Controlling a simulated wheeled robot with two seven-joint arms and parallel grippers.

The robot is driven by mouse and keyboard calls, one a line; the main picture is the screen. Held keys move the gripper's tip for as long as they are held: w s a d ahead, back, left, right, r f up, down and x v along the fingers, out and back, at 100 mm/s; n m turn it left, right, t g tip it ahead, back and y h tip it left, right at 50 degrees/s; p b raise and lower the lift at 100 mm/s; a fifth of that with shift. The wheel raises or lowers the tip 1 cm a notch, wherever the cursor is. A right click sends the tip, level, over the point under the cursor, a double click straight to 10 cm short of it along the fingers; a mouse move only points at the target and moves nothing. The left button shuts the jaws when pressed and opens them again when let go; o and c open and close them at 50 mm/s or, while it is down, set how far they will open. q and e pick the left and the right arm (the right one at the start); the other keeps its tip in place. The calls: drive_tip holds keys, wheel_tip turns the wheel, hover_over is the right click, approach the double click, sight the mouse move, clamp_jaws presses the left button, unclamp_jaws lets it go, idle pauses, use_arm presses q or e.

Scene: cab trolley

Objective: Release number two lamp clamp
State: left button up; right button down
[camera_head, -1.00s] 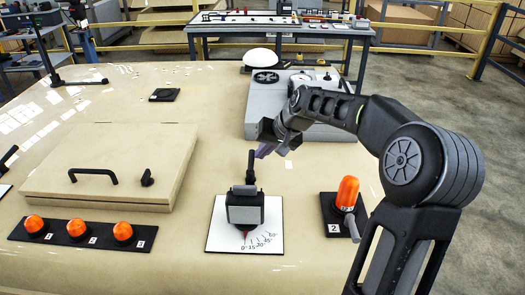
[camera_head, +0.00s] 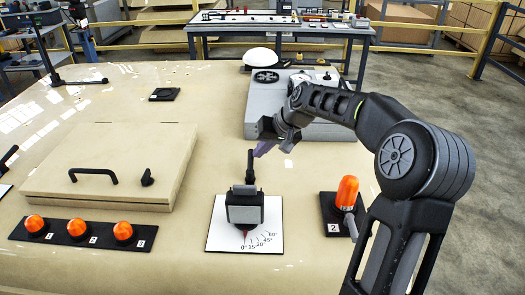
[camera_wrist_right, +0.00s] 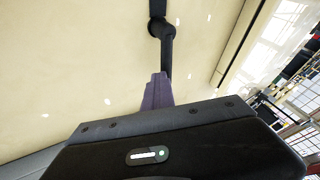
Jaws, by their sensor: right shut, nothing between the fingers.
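The number two lamp (camera_head: 347,193) is an orange beacon on a black base marked 2, right of the angle plate. A grey clamp lever (camera_head: 351,225) stands at its front right side. My right gripper (camera_head: 262,149) is shut and empty, above the tan surface behind the black pivoting device. Its purple fingers also show in the right wrist view (camera_wrist_right: 157,92), with a black rod (camera_wrist_right: 161,35) beyond them. The lamp is not in the wrist view. My left gripper does not show.
A black device (camera_head: 245,207) with an upright handle stands on a white angle-marked plate (camera_head: 215,232). A hatch lid (camera_head: 110,160), a strip of orange lamps (camera_head: 100,236) and a grey housing (camera_head: 255,115) surround it. My right forearm passes above the housing.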

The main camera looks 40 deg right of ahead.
drive_tip(key=shift+w+a+n, duration=0.1)
drive_tip(key=shift+w+n, duration=0.05)
drive_tip(key=shift+n, duration=0.15)
drive_tip(key=n+y, duration=0.1)
drive_tip(key=w+a+n+g+y+p, duration=0.1)
drive_tip(key=n, duration=0.1)
drive_tip(key=shift+w+a, duration=0.1)
drive_tip(key=shift+w, duration=0.15)
drive_tip(key=n, duration=0.1)
drive_tip(key=a+n+g+y+p, duration=0.1)
drive_tip(key=n, duration=0.1)
drive_tip(key=shift+w+a, duration=0.1)
drive_tip(key=shift+w, duration=0.3)
drive_tip(key=shift+w+a+f+b, duration=0.1)
drive_tip(key=shift+w+a+b, duration=0.05)
drive_tip(key=shift+a+b, duration=0.35)
drive_tip(key=shift+w+a+f+b, duration=0.1)
drive_tip(key=shift+a+b, duration=0.15)
drive_tip(key=shift+a, duration=0.35)
drive_tip(key=shift+s+a+b, duration=0.1)
drive_tip(key=shift+a+b, duration=0.9)
drive_tip(key=shift+a, duration=0.4)
drive_tip(key=shift+r, duration=0.2)
